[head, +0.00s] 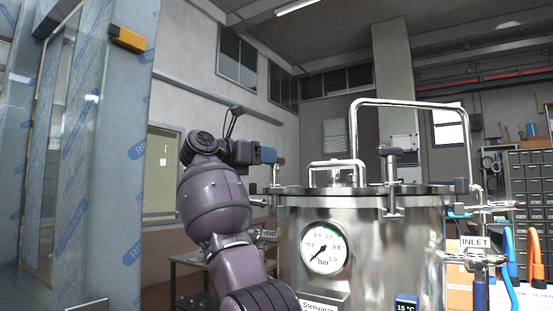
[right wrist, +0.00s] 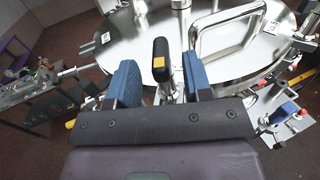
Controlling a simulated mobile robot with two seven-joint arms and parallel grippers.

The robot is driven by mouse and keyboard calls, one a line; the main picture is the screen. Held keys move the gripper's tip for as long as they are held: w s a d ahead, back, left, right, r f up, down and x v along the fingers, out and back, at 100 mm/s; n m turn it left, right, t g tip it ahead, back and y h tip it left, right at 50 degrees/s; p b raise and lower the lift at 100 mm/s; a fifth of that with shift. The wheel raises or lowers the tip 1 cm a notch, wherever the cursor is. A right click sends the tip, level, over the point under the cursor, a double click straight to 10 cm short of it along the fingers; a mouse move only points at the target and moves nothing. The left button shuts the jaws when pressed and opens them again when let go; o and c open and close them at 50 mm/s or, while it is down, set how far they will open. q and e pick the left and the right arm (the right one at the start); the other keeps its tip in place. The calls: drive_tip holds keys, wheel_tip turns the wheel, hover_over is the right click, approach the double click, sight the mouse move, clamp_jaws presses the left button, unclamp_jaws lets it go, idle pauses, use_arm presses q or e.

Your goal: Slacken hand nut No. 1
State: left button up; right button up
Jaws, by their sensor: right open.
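My right gripper (right wrist: 158,76) is open in the right wrist view, its two blue fingers apart. A hand nut with a black bar handle and a yellow mark (right wrist: 160,63) stands between the fingers, with a gap on each side. In the head view my right gripper (head: 267,155) is at the left edge of the steel vessel's lid (head: 335,190), and that nut (head: 279,162) shows just past the fingers. Another hand nut (head: 397,153) stands upright at the lid's front. I cannot read a number on either nut. My left gripper is out of view.
The steel vessel (head: 375,255) carries a pressure gauge (head: 325,247) and a tall pipe handle (head: 412,102). A smaller handle (head: 336,163) rises from the lid. INLET pipework (head: 472,257) is at right. A film-wrapped panel (head: 105,150) stands at left.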

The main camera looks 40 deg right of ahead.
sight(284, 159)
drive_tip(key=shift+w+d, duration=0.1)
drive_tip(key=shift+d, duration=2.15)
drive_tip(key=c, duration=0.8)
